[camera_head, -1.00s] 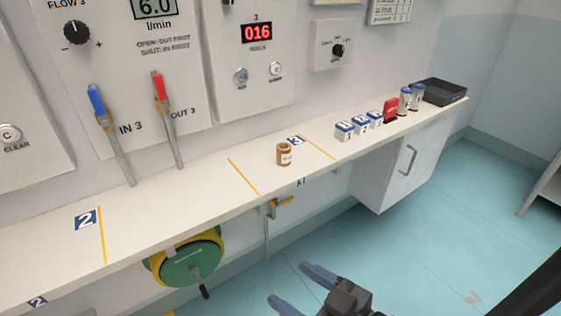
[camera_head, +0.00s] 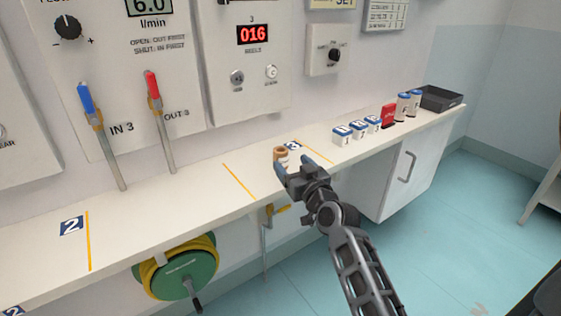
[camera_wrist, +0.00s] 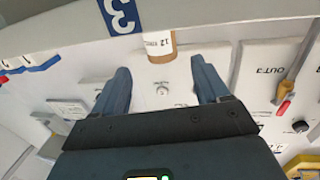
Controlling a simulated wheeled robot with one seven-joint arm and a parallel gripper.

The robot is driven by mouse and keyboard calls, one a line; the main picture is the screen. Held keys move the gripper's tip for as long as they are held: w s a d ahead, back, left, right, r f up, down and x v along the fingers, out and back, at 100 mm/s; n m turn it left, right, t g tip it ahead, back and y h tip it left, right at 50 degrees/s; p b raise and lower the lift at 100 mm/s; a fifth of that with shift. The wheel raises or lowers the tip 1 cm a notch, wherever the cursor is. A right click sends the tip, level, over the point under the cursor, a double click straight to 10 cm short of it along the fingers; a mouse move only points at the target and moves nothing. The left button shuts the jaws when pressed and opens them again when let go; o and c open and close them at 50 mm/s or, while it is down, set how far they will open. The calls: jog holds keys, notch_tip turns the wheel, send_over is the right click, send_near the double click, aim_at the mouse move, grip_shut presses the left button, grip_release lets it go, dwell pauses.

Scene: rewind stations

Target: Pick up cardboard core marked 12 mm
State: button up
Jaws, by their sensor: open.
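The cardboard core (camera_head: 280,155) is a small brown tube with a white label, upright on the white shelf in the station 3 section. My gripper (camera_head: 292,168) is at the shelf's front edge by the core and hides part of it. In the wrist view the core (camera_wrist: 160,48) shows between and beyond the two open blue fingers of my gripper (camera_wrist: 162,82). Its label starts with "12"; the rest is hard to read. The fingers do not appear to touch it.
Several white-and-blue boxes (camera_head: 357,129), a red item (camera_head: 388,116), two labelled cylinders (camera_head: 408,104) and a black tray (camera_head: 441,98) stand further right on the shelf (camera_head: 200,187). Blue (camera_head: 86,98) and red (camera_head: 152,84) levers rise at the left. A green reel (camera_head: 188,272) hangs below.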

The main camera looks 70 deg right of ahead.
aim_at(284, 155)
jog(key=p+x, duration=0.2)
jog(key=x, duration=0.5)
jog(key=shift+w+d+r, duration=0.1)
jog(key=shift+w, duration=0.25)
jog(key=c, duration=1)
